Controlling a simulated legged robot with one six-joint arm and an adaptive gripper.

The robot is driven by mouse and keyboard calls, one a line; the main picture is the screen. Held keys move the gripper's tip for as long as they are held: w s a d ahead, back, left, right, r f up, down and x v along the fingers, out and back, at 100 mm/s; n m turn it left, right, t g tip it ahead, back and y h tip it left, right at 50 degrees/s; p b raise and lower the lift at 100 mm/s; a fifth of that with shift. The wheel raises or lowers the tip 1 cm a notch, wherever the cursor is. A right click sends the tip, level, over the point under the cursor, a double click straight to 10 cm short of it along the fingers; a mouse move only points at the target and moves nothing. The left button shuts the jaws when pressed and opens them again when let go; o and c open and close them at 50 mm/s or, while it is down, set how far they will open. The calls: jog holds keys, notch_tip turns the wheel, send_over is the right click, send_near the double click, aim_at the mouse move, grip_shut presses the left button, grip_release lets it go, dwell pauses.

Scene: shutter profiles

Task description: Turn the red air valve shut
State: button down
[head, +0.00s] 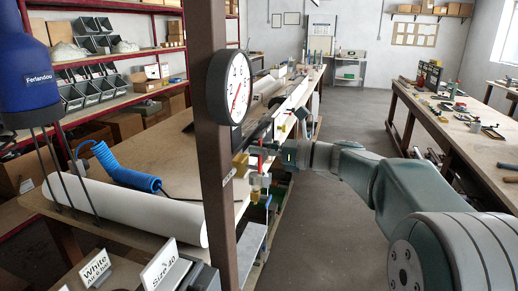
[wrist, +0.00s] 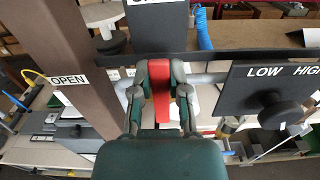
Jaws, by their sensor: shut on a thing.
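The red valve handle (wrist: 161,77) stands between the fingers of my gripper (wrist: 160,72) in the wrist view. The fingers are closed on its two sides. In the head view my gripper (head: 276,150) reaches from the right to the valve fittings beside the brown post. A white OPEN label (wrist: 68,80) is on the brown post at the left of the wrist view. The valve body is mostly hidden behind my gripper.
A round pressure gauge (head: 229,87) is fixed on the brown post (head: 213,190). A black LOW HIGH plate (wrist: 262,85) with a dark knob (wrist: 280,110) stands close right of my gripper. A white roll (head: 130,207) lies on the left bench. The aisle floor is clear.

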jog(key=shift+f, duration=0.15)
jog(key=c, duration=0.6)
grip_release()
jog(key=shift+w, duration=0.1)
jog(key=v, duration=1.2)
